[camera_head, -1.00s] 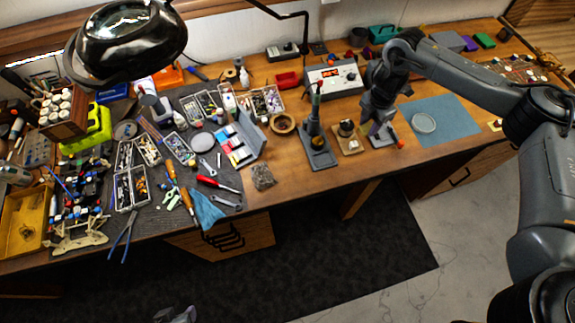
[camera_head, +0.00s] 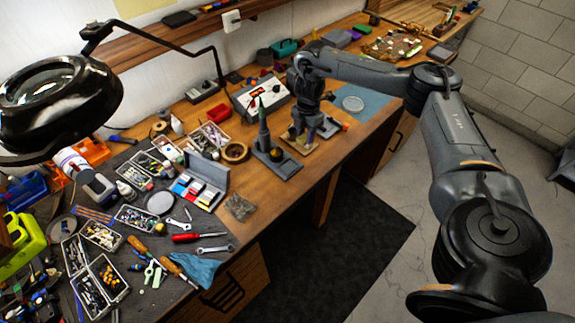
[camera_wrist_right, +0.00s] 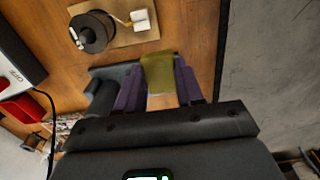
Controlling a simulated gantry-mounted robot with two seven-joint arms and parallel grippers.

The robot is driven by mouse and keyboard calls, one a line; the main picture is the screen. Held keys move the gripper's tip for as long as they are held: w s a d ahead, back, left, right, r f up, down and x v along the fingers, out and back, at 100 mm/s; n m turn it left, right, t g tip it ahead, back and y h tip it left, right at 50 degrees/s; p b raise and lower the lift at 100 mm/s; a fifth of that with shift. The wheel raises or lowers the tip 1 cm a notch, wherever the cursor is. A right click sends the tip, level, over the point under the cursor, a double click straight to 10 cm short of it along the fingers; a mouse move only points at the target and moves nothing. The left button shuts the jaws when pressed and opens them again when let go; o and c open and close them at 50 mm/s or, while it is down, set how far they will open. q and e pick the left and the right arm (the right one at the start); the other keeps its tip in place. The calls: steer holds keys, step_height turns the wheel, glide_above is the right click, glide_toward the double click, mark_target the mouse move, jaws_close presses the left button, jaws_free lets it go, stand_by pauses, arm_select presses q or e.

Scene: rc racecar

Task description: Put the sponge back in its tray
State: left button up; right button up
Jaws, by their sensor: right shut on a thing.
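The yellow-olive sponge (camera_wrist_right: 159,72) is held between the purple fingers of my right gripper (camera_wrist_right: 160,92) in the right wrist view. The sponge cannot be made out there. The stand has a flat base at its front, which may be the sponge's tray; I cannot tell for sure. A dark grey part (camera_wrist_right: 103,88) shows behind the fingers in the wrist view. My left gripper is not in view.
The wooden board (camera_wrist_right: 122,38) bears a dark round holder (camera_wrist_right: 92,33) and a white piece. The soldering station (camera_head: 262,92) stands behind. The table's front edge is close by. A blue mat (camera_head: 375,103) lies to the right.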

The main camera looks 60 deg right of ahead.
glide_above(289, 167)
step_height(289, 167, down, 4)
steer(key=shift+d+f, duration=0.1)
steer(key=shift+f, duration=0.05)
steer(key=shift+f+p, duration=0.6)
steer(key=shift+f, duration=1.45)
steer(key=shift+f, duration=0.15)
